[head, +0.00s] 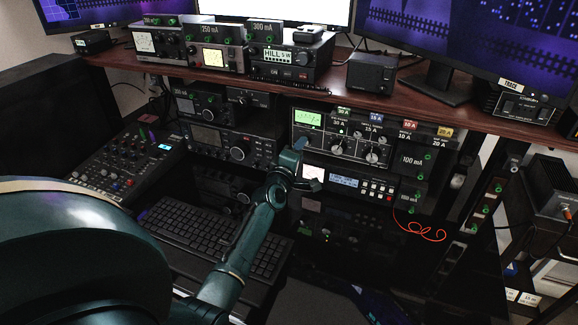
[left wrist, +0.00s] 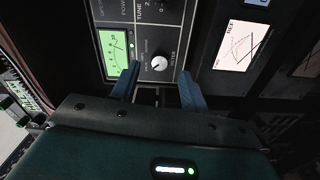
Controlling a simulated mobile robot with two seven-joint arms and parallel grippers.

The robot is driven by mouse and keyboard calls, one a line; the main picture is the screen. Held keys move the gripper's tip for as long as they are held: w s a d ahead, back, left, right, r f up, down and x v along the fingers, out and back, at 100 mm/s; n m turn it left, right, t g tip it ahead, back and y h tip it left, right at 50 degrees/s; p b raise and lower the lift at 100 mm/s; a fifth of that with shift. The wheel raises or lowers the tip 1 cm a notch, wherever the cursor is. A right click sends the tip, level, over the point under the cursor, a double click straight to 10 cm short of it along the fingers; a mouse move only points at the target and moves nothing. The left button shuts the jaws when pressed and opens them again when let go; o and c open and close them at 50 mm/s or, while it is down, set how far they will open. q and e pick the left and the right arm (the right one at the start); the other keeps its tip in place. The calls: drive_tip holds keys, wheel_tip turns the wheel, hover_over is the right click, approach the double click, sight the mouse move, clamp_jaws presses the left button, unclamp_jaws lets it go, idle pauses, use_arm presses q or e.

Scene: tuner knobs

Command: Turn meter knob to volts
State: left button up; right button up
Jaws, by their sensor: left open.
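The tuner (head: 322,137) is a dark panel with a lit green meter, below the desk shelf in the head view. In the left wrist view its green meter (left wrist: 114,54) is at the left, and the round pale meter knob (left wrist: 159,63) is beside it. Lettering around the knob is too small to read, so I cannot tell its setting. My left gripper (left wrist: 160,72) is open, with its blue fingers on either side of the knob; I cannot tell whether they touch it. In the head view my left gripper (head: 300,148) is at the panel's lower left and hides the knob.
Two larger knobs, one of them the right knob (head: 371,155), sit right of the gripper. A radio with a blue display (head: 344,181) is just below. A keyboard (head: 215,238) lies in front. The wooden shelf (head: 215,75) carries more devices above. A red cable (head: 425,232) hangs at the right.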

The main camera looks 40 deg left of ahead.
use_arm(q)
drive_tip(key=v, duration=0.9)
drive_tip(key=shift+s, duration=0.35)
drive_tip(key=shift+s, duration=0.1)
